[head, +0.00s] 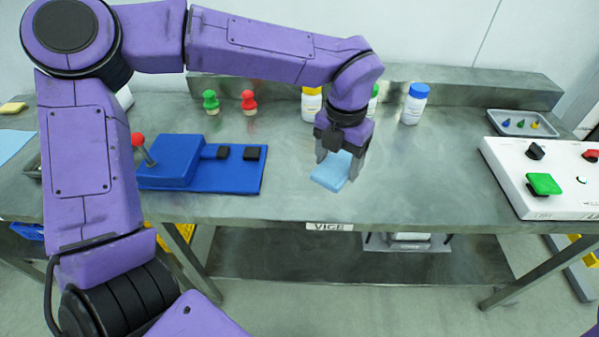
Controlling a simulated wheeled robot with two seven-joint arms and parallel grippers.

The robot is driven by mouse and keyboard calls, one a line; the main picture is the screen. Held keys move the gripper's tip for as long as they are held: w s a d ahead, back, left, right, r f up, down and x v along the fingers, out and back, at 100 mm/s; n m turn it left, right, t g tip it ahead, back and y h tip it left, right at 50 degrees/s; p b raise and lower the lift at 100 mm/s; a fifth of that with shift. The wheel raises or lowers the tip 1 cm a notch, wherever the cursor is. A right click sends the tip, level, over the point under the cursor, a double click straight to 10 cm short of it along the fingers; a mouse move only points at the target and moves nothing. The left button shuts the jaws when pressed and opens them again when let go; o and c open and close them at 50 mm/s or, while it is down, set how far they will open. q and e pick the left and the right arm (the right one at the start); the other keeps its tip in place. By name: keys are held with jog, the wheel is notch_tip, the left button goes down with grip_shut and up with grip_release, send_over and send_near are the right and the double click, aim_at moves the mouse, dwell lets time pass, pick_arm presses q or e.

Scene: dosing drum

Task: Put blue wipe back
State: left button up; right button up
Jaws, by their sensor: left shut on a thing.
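The blue wipe (331,171) is a light blue folded cloth near the middle of the metal table. My left gripper (340,172) points down over it, with its fingers at either side of the wipe, shut on it. I cannot tell whether the wipe touches the table or is just above it. My right gripper is not in view.
A blue device with a red-knobbed lever (175,160) stands left of the wipe. Green (211,102) and red (249,102) stamps and several bottles (415,104) stand at the back. A white control box (545,178) and a small tray (522,124) are at right. The table between wipe and box is clear.

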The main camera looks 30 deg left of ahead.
pick_arm(q)
jog(key=shift+r+n, duration=0.15)
jog(key=shift+n, duration=0.65)
jog(key=shift+a+n, duration=0.15)
jog(key=shift+n, duration=0.25)
jog(key=w+a+f+p, duration=0.4)
jog(key=a, duration=0.4)
send_over(300, 172)
notch_tip(300, 172, down, 5)
jog(key=shift+d+f+p, duration=0.1)
jog(key=shift+d+p, duration=0.05)
jog(key=shift+p, duration=0.3)
jog(key=f, duration=0.1)
jog(key=f+p, duration=0.1)
jog(key=f, duration=0.1)
jog(key=shift+a+f, duration=0.25)
jog(key=shift+f, duration=0.3)
jog(key=o, duration=1)
jog(key=shift+w+r, duration=0.1)
